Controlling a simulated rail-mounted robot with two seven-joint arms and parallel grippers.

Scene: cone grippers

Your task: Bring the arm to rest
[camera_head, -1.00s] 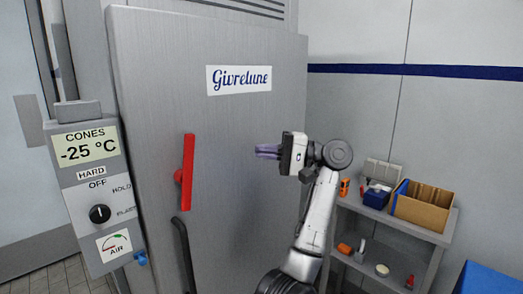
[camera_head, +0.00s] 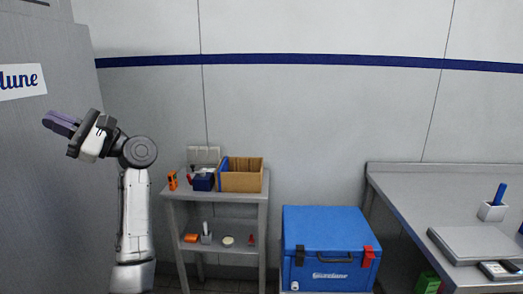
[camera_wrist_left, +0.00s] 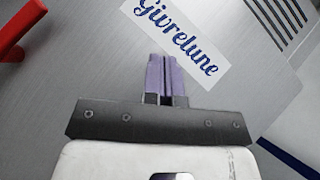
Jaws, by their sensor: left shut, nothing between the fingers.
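My left arm rises at the left of the head view, with its gripper (camera_head: 62,122) raised and its purple fingers pointing left. The fingers are together and empty. The grey cabinet door (camera_head: 40,170) stands behind the gripper, cut off by the left edge. In the left wrist view the closed fingers (camera_wrist_left: 165,75) are in front of the door (camera_wrist_left: 90,65), just below its "Givrelune" label (camera_wrist_left: 180,40). A red handle (camera_wrist_left: 14,28) shows at the upper left there. I cannot tell the exact gap between fingers and door. My right gripper is not in view.
A grey shelf unit (camera_head: 222,222) right of my arm carries a cardboard box (camera_head: 241,180), a dark blue box (camera_head: 203,182) and small items. A blue cool box (camera_head: 328,240) stands beside it. A grey bench (camera_head: 440,192) is at the right.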

